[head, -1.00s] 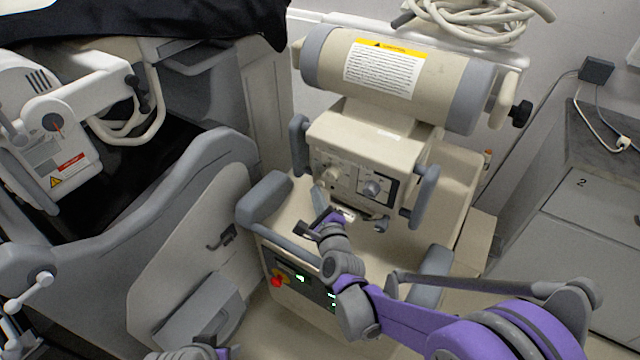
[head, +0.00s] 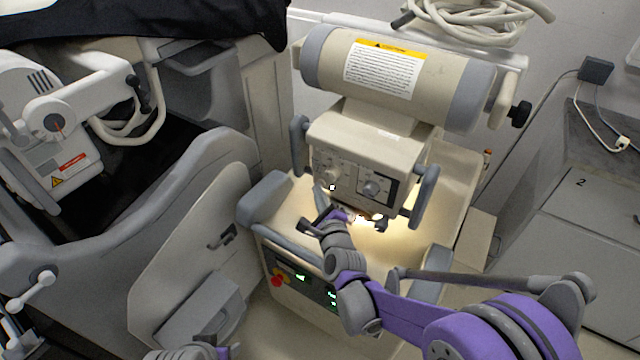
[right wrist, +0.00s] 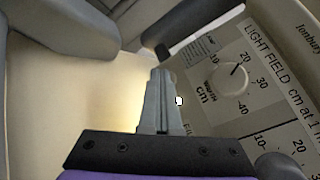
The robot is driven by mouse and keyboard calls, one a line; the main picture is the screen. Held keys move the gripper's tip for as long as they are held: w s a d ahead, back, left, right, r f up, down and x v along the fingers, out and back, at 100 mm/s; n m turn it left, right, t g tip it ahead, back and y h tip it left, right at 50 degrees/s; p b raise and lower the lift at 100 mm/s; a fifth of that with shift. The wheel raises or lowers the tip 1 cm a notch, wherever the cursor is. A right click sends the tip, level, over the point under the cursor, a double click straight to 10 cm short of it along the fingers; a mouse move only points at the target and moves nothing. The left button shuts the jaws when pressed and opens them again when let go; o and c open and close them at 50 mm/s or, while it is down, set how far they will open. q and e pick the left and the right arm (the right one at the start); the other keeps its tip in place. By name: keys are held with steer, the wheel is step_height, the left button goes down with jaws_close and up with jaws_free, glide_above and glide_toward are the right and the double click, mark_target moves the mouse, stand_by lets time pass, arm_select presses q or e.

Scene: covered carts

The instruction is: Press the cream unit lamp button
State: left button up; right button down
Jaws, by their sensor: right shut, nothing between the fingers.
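My right gripper (head: 320,196) is shut and empty in front of the panel's lower left. In the right wrist view its fingertips (right wrist: 158,72) lie just left of the lit button; I cannot tell whether they touch. Warm light shines beneath the unit. Only part of my left arm shows at the bottom edge.
Grey side handles (head: 424,196) flank the panel closely. A black knob (head: 381,225) sits below it. The base carries a red button (head: 277,281) and green displays. A grey covered cart (head: 190,215) stands to the left and a grey cabinet (head: 590,225) to the right.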

steer(key=shift+s+a, duration=0.1)
steer(key=shift+s+a+b, duration=0.3)
steer(key=shift+s+a, duration=0.1)
steer(key=shift+s, duration=0.2)
stand_by(0.3)
steer(key=s+a, duration=0.1)
steer(key=s, duration=0.1)
steer(key=s+a+b, duration=0.1)
steer(key=s+a, duration=0.1)
stand_by(0.3)
stand_by(0.7)
